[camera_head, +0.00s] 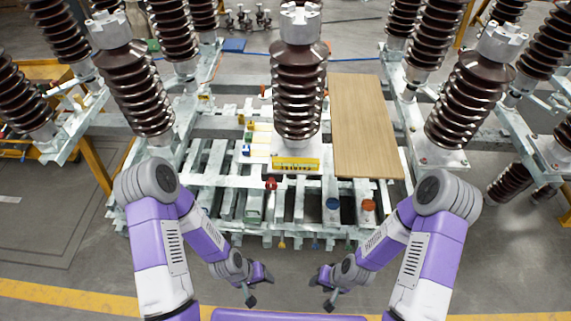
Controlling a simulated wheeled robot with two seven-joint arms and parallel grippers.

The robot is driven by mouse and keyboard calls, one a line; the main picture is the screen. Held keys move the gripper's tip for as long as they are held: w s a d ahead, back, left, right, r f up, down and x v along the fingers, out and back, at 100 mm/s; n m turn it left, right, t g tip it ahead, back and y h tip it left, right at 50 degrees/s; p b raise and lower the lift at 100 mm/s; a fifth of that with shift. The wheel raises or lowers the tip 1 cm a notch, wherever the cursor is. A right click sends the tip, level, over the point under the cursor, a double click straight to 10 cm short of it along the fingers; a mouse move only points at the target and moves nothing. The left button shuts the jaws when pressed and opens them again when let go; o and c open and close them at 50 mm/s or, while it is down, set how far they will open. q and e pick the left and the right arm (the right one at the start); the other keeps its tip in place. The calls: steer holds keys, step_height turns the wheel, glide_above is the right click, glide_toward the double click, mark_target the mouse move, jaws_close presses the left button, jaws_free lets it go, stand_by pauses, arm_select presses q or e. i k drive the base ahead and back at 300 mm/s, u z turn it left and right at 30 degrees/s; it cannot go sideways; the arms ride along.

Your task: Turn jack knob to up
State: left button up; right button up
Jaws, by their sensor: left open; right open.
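My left gripper (251,298) is open and empty, low in front of the metal frame. My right gripper (329,303) is also open and empty, a short way to its right. Both are apart from the frame. Small knob-like parts sit along the frame's near side: a red one (271,183), a blue round one (333,204) and an orange-red one (369,206). A yellow block (296,164) sits under the central brown insulator (298,95). I cannot tell which part is the jack knob, or its setting.
The pale metal frame (225,185) has open slots between its bars. A wooden board (362,125) lies on its right half. Several tall ribbed insulators stand around, including one at left (135,90) and one at right (470,100). The grey floor (70,225) at left is clear.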

mark_target(270, 184)
steer(key=z, duration=1.1)
steer(key=i, duration=0.4)
steer(key=u, duration=2.25)
